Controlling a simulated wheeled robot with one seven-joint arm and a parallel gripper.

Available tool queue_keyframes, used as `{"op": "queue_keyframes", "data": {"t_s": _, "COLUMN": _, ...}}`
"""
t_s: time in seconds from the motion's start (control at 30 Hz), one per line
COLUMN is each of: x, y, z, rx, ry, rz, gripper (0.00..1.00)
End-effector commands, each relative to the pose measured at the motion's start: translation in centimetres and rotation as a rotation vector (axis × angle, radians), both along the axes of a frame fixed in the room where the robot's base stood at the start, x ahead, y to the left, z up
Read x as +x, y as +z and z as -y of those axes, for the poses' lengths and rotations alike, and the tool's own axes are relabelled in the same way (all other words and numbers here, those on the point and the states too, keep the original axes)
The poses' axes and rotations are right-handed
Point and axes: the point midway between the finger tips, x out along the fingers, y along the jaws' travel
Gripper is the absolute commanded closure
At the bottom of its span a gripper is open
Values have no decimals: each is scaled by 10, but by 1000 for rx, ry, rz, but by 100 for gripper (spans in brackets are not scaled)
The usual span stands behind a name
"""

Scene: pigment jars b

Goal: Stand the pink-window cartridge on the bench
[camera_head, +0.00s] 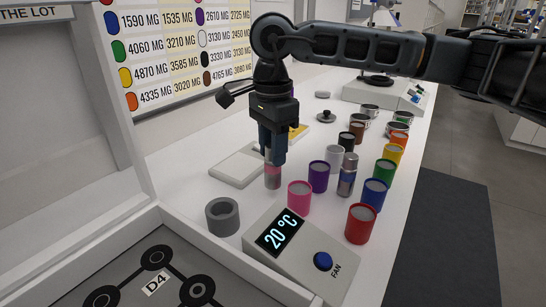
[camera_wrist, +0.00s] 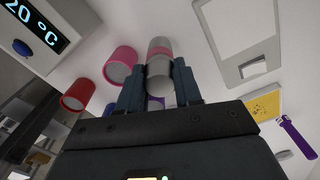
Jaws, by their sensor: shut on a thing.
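The pink-window cartridge (camera_head: 272,177) is a slim grey cylinder with a pink band. It hangs upright below my gripper (camera_head: 274,157), which points straight down and is shut on its upper part. In the wrist view the cartridge (camera_wrist: 160,48) shows between the two fingers of my gripper (camera_wrist: 159,78), with its pink band beyond the fingertips. Its lower end is at or just above the white bench (camera_head: 190,190); I cannot tell whether it touches.
A pink jar (camera_head: 299,195) stands just right of the cartridge, with a purple jar (camera_head: 319,177) behind. A blue-banded silver cartridge (camera_head: 347,176) stands among several jars. A grey ring (camera_head: 222,216) and a 20 °C fan box (camera_head: 290,250) are in front. A pale flat device (camera_head: 236,168) lies left.

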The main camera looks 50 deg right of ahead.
Motion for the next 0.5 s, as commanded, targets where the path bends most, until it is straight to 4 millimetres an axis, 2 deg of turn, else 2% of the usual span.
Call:
{"op": "queue_keyframes", "data": {"t_s": 0.1, "x": 0, "y": -17, "z": 0, "rx": 4, "ry": -1, "rz": -1, "gripper": 100}}
{"op": "queue_keyframes", "data": {"t_s": 0.2, "x": 0, "y": -25, "z": 0, "rx": 3, "ry": -1, "rz": 1, "gripper": 100}}
{"op": "queue_keyframes", "data": {"t_s": 0.5, "x": 0, "y": -27, "z": 0, "rx": 0, "ry": 0, "rz": 1, "gripper": 100}}
